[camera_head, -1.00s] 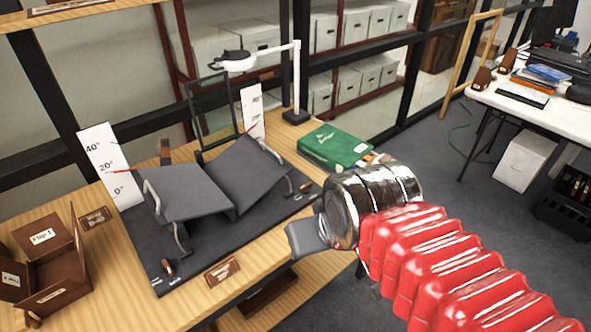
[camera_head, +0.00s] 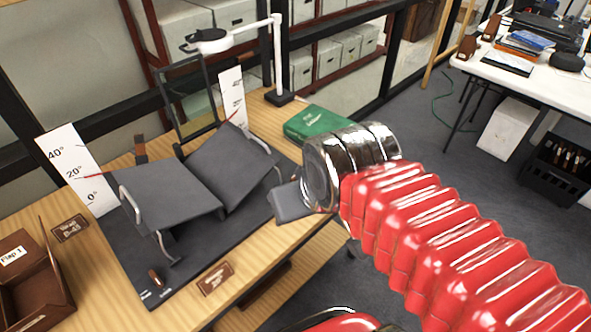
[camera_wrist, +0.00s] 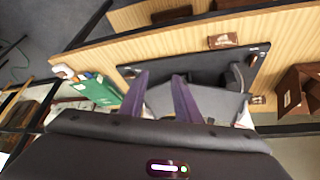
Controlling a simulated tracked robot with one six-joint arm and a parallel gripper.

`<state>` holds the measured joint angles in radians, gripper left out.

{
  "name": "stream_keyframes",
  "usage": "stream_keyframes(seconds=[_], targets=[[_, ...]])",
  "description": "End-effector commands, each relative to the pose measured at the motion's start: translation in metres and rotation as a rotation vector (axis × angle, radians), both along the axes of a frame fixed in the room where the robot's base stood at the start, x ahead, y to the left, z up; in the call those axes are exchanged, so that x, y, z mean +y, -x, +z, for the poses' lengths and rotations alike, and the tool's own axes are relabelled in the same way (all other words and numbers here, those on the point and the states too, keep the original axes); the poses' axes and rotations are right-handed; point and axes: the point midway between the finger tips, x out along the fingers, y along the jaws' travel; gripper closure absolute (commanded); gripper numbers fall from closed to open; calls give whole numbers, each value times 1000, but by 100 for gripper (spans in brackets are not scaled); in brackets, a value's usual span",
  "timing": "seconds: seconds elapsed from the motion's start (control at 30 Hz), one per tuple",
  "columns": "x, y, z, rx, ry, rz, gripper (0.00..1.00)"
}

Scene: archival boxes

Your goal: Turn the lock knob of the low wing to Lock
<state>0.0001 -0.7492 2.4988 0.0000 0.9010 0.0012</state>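The book cradle has a left grey wing (camera_head: 165,187) and a right grey wing (camera_head: 232,165) on a dark base (camera_head: 120,245). I cannot tell for sure which wing is lower. The left red pointer (camera_head: 90,176) is near 20° on its scale (camera_head: 78,165); the right scale (camera_head: 232,95) is too small to read. A brown lock knob (camera_head: 156,277) is at the base's front left; it also shows in the wrist view (camera_wrist: 252,51). My gripper (camera_head: 292,200) covers the right knob's area in the head view. In the wrist view its purple fingers (camera_wrist: 160,76) are apart and empty, over the base's edge.
A green book (camera_head: 318,124) lies right of the cradle. A lamp (camera_head: 277,60) stands behind it. A brown box (camera_head: 35,280) is at the left. A small brown plaque (camera_head: 215,278) sits before the base. Floor is open to the right.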

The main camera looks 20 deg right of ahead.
Motion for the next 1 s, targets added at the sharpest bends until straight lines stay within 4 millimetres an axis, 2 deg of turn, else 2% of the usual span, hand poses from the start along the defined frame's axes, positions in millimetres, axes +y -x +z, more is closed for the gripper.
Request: stream_keyframes(seconds=[0.27,0.63,1.0], targets=[[-7,-19,8,36,-31,-71,70],[-24,-84,21,143,-121,-319,70],[-48,-155,12,247,-196,-584,70]])
